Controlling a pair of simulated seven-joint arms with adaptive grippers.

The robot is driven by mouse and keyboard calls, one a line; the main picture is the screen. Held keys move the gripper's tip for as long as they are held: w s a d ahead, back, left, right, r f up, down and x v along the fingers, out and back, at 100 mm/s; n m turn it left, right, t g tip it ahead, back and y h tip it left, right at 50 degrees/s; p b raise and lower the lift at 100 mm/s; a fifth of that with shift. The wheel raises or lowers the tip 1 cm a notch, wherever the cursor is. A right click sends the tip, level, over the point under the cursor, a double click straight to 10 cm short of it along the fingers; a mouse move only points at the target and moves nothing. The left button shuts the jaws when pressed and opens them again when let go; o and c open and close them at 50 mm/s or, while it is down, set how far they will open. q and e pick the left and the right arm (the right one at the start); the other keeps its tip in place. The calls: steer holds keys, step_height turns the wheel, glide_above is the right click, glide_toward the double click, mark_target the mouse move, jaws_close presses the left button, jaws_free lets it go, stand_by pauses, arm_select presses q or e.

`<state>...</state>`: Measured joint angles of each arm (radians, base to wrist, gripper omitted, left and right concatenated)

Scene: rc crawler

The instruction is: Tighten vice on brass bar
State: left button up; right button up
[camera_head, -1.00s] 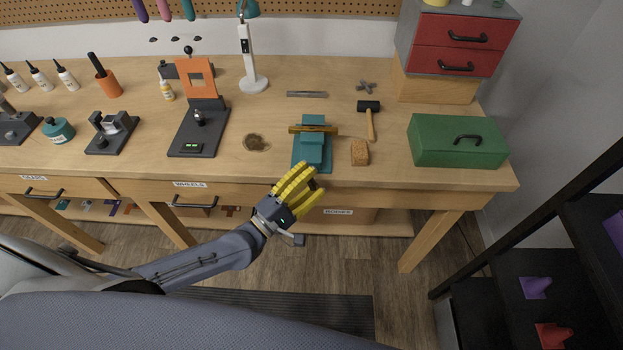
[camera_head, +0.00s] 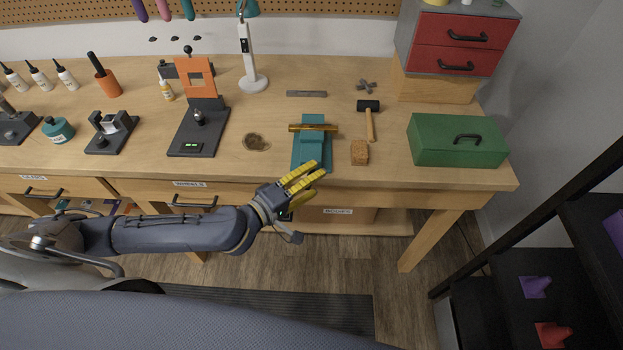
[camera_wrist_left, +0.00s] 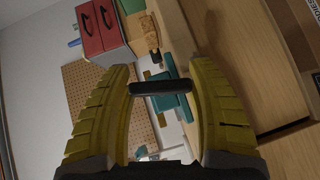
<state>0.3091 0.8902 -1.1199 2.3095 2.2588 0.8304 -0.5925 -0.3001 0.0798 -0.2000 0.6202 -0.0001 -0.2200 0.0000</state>
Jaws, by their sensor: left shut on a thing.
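The teal vice (camera_head: 311,148) stands near the bench's front edge. The brass bar (camera_head: 300,128) lies across its top, at the jaws. In the head view my left gripper (camera_head: 312,174) is at the front end of the vice, at the bench edge. In the left wrist view the yellow fingers are shut on a dark vice handle bar (camera_wrist_left: 160,88), one finger at each end of it. Part of the teal vice (camera_wrist_left: 166,70) shows behind the handle. My gripper hides the handle in the head view. My right gripper is not in view.
A cork block (camera_head: 360,153) and a black-headed mallet (camera_head: 369,118) are right of the vice. A green toolbox (camera_head: 456,142) stands further right. A brown round patch (camera_head: 256,142) lies to the left, beside the orange-framed stand (camera_head: 200,78). Bench between these is clear.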

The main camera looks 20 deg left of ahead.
arm_select(q)
steer(key=m+g+y, duration=0.2)
steer(key=m+y, duration=0.1)
steer(key=shift+a+f+m+g+y, duration=0.1)
steer(key=shift+m+g+y, duration=0.7)
steer(key=shift+y, duration=0.5)
steer(key=o, duration=1.2)
